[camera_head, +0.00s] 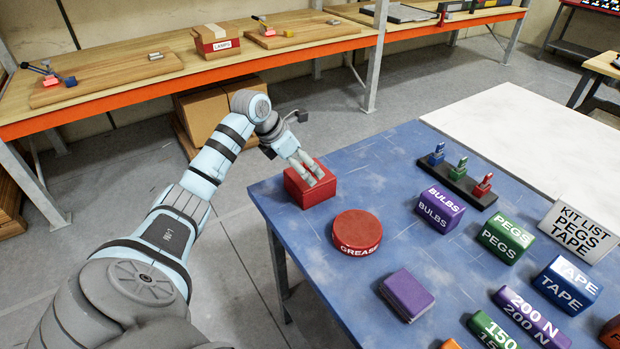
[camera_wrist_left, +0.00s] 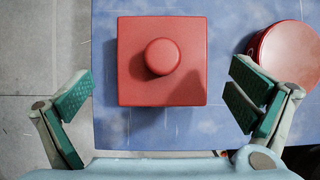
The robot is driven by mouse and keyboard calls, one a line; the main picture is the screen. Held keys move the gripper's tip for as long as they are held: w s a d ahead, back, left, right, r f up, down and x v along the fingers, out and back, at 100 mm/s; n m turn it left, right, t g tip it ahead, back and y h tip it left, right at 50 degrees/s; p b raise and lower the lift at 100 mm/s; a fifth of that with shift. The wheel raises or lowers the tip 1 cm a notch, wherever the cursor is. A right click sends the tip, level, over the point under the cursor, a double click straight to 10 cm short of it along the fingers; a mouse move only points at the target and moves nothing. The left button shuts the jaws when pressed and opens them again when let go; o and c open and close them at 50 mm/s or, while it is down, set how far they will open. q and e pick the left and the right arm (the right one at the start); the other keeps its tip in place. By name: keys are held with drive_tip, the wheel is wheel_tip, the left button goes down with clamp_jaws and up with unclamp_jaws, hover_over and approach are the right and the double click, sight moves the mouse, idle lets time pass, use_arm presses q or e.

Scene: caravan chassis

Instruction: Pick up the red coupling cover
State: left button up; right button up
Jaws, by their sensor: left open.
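The red coupling cover (camera_head: 311,190) is a square red block near the far left corner of the blue table (camera_head: 330,280). In the left wrist view the red coupling cover (camera_wrist_left: 130,82) is seen from above, with a round knob on its top. My left gripper (camera_head: 307,170) is over the cover in the head view. In the wrist view its open fingers (camera_wrist_left: 158,98) stand on either side, apart from the block. I cannot tell the exact height above it. My right gripper is not in view.
A round red grease tin (camera_head: 357,232) stands close to the right of the cover, near the right finger in the wrist view. A purple block (camera_head: 406,294) and several labelled blocks stand further right. The table edge is just left of the cover.

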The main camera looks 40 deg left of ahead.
use_arm(q)
drive_tip(key=x, duration=0.5)
drive_tip(key=shift+f, duration=0.3)
drive_tip(key=c, duration=1)
drive_tip(key=shift+c, duration=0.2)
